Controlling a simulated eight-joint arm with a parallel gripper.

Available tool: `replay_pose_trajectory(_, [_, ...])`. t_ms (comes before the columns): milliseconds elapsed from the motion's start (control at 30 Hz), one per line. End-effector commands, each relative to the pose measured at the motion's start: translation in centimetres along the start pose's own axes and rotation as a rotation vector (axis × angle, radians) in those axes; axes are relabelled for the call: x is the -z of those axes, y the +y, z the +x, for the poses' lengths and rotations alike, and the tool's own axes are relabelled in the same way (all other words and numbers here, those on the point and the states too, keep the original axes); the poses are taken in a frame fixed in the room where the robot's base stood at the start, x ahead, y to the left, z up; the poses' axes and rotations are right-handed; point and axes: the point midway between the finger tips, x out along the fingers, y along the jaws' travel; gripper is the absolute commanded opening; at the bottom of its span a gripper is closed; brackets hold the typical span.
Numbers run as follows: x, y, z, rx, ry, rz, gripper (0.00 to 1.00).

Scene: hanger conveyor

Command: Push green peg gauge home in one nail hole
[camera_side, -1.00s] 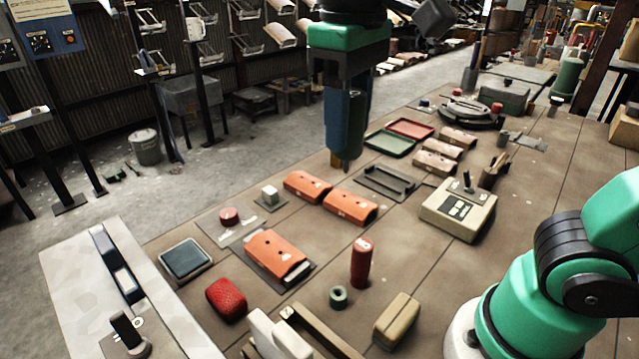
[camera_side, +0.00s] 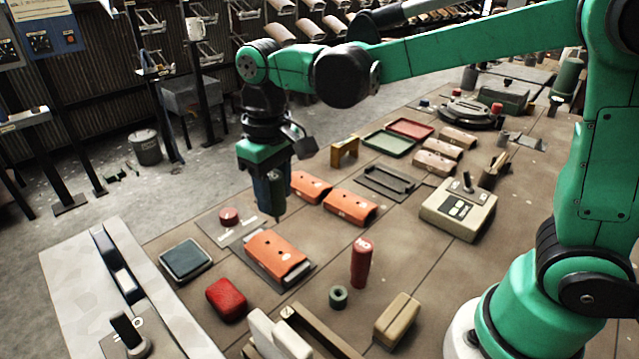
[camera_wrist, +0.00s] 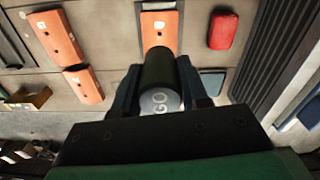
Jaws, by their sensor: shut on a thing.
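My gripper (camera_side: 272,190) is shut on a dark green peg gauge (camera_wrist: 160,75), whose grey end with "GO" on it faces the wrist camera. In the side view the gauge hangs upright between the jaws, and its thin tip (camera_side: 277,218) points down. An orange tile (camera_side: 272,252) with dark nail holes lies on a dark plate (camera_side: 300,280) below. The tip appears above the tile's far end, apart from it. In the wrist view the tile (camera_wrist: 160,28) lies beyond the gauge, which hides part of it.
Two more orange tiles (camera_side: 308,185) (camera_side: 350,206) lie behind and right. A red upright cylinder (camera_side: 361,263), a green ring (camera_side: 338,297) and a red pad (camera_side: 226,298) stand near the plate. A red button (camera_side: 229,216) is left of my gripper. A small wooden stand (camera_side: 345,152) is behind.

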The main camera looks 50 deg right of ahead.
Motion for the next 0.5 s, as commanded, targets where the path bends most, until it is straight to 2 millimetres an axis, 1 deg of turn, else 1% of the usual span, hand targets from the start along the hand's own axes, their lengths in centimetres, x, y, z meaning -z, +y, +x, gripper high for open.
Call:
replay_pose_trajectory(33, [0.2, 0.1, 0.5, 0.000, 0.000, 0.000, 0.00])
replay_pose_trajectory(133, [0.3, 0.1, 1.2, 0.000, 0.000, 0.000, 0.00])
replay_pose_trajectory(500, [0.3, 0.1, 4.3, 0.000, 0.000, 0.000, 0.00])
